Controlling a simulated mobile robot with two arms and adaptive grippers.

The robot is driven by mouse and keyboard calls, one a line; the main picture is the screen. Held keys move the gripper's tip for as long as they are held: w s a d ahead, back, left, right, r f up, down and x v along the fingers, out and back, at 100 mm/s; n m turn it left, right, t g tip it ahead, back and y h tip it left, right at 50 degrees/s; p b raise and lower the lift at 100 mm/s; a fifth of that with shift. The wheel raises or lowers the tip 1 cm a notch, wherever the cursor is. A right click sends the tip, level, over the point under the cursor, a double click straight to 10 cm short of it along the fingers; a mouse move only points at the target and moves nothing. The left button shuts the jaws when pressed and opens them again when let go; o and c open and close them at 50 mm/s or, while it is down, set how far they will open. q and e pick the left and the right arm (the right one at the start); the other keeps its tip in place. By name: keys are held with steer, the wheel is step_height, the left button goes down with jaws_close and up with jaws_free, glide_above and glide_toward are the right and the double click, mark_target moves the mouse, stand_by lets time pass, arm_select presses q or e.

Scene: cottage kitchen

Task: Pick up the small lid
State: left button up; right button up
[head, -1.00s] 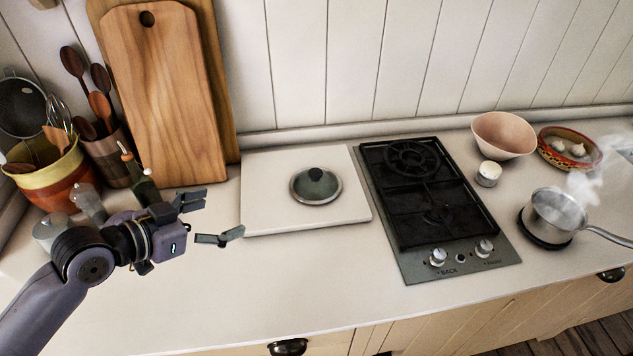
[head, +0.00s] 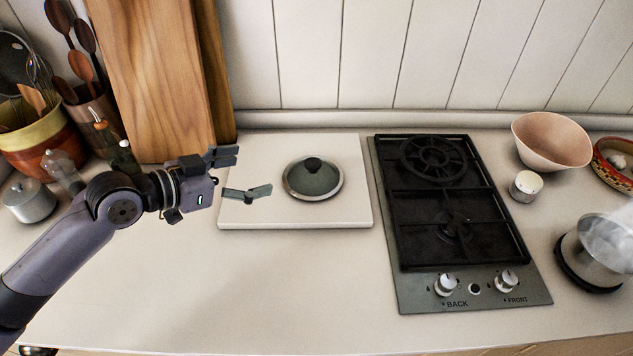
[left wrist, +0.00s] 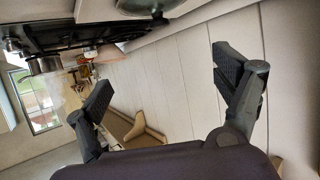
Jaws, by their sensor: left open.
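The small lid (head: 311,181), grey-green with a dark knob and a metal rim, lies flat on a white square board (head: 350,211) left of the stove. My left gripper (head: 247,174) is open and empty, just left of the lid, with its lower finger over the board's left part. The fingers do not touch the lid. In the left wrist view, the open fingers of my left gripper (left wrist: 165,90) have nothing between them. Part of the lid (left wrist: 148,6) shows at the top edge of that view. My right gripper is not in view.
A black gas stove (head: 450,220) stands right of the board. Wooden cutting boards (head: 155,70) lean on the wall behind the gripper. Bottles (head: 124,157) and a utensil pot stand at left. A steaming pot (head: 597,255) is at right. The front counter is clear.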

arm_select(q)
steer(key=f, duration=0.2)
steer(key=p, duration=0.2)
glide_toward(310, 164)
steer(key=x, duration=0.5)
steer(key=shift+s+d+f, duration=0.1)
steer(key=shift+f, duration=0.05)
steer(key=p+x, duration=0.1)
steer(key=x, duration=0.4)
steer(key=shift+p, duration=0.3)
steer(key=shift+w+d+f, duration=0.2)
steer(key=shift+w+d, duration=0.1)
steer(key=shift+w, duration=0.15)
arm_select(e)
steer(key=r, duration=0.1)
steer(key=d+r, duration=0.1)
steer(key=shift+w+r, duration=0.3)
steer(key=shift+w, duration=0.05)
arm_select(q)
steer(key=shift+a, duration=0.1)
steer(key=shift+c, duration=0.5)
